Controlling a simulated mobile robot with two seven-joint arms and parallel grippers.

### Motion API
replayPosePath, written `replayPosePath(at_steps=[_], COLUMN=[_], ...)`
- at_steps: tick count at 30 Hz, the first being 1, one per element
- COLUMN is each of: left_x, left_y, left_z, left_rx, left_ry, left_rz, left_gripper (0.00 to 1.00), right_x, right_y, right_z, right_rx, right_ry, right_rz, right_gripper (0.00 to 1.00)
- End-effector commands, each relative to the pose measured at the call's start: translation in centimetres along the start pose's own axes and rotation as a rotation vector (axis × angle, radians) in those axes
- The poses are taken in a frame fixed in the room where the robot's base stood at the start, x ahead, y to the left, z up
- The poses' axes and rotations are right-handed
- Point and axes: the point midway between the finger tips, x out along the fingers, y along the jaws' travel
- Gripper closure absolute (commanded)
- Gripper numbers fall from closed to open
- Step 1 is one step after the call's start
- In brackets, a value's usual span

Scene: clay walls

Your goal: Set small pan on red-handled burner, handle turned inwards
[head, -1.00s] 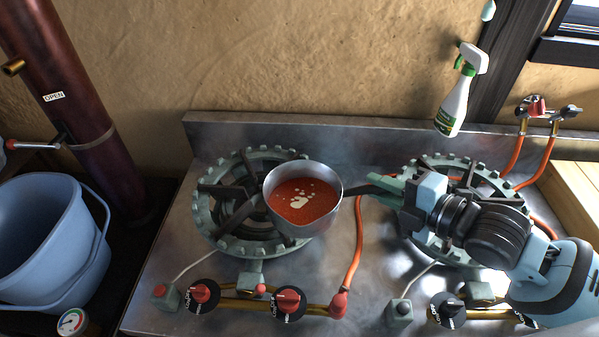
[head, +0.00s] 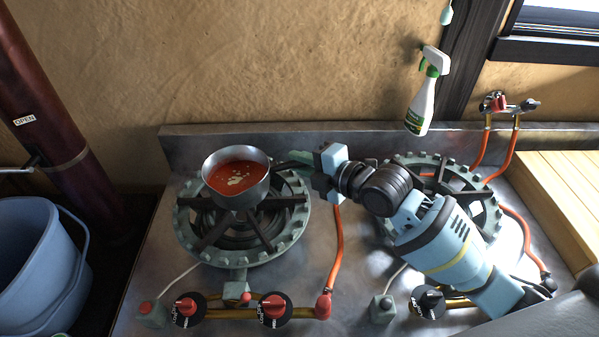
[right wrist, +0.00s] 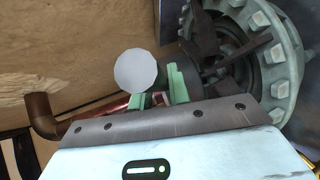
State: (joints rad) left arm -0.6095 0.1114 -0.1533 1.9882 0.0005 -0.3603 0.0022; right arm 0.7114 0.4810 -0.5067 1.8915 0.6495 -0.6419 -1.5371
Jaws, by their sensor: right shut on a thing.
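The small pan (head: 236,184) is grey metal and holds red soup with pale bits. It is over the back-left part of the left burner (head: 290,236), which has red knobs (head: 187,308) in front. The pan looks upright; I cannot tell whether it touches the grate. Its handle points right, towards the middle of the stove. My right gripper (head: 303,162) is shut on the handle, to the right of the pan. Its green fingers (right wrist: 160,90) show in the right wrist view, where the pan's bowl cannot be made out. My left gripper is not in view.
A second burner (head: 482,200) with a black knob (head: 428,301) lies partly under my right arm. A spray bottle (head: 422,100) is at the back wall. An orange hose (head: 337,250) runs between the burners. A blue bucket (head: 30,265) stands left.

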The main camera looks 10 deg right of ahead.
Motion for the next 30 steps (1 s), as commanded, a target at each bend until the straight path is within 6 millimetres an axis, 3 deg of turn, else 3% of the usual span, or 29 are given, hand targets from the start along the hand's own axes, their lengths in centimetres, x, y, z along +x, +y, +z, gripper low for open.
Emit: replayPosePath(at_steps=[2, 12, 25, 26, 30], left_x=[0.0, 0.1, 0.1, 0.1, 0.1], left_y=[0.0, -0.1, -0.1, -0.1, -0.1], left_z=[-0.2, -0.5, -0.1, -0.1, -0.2], left_rx=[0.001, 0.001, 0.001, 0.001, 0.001], left_ry=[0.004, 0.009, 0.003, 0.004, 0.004], left_rz=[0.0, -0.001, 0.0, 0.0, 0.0], left_gripper=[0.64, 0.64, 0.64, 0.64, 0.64], right_x=[0.7, 1.5, 1.6, 1.6, 1.6], right_y=[0.7, -2.7, -3.2, -3.6, -3.5], right_z=[-0.1, 0.1, 0.1, 0.1, 0.1], right_rx=[0.001, 0.002, 0.001, 0.0, 0.0], right_ry=[0.002, 0.001, 0.001, 0.001, 0.0], right_rz=[0.011, 0.01, 0.009, 0.001, 0.002], right_gripper=[1.0, 1.0, 1.0, 0.81, 0.63])
